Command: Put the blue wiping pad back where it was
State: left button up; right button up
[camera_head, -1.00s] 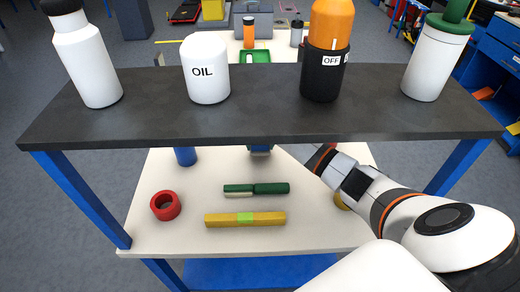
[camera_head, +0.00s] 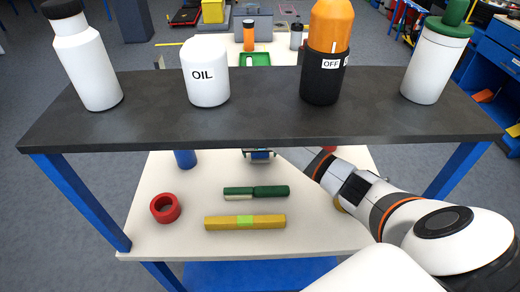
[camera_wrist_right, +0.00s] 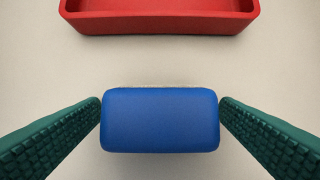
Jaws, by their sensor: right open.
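The blue wiping pad (camera_wrist_right: 160,120) shows in the right wrist view, above or on a pale surface. My right gripper (camera_wrist_right: 160,103) is open, with one green ridged finger at each side of the pad. The fingertips look very close to the pad's sides; I cannot tell whether they touch. In the head view, my right gripper (camera_head: 258,155) is partly hidden under the dark upper shelf's front edge. My left gripper is not in view.
A red tray (camera_wrist_right: 160,24) lies just beyond the pad. The dark shelf (camera_head: 260,125) with several bottles overhangs the white lower board (camera_head: 180,235). On the board are a red ring (camera_head: 165,207), a green bar (camera_head: 255,192), a yellow bar (camera_head: 245,222) and a blue cylinder (camera_head: 185,158).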

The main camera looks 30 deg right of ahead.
jog(key=v, duration=1.2)
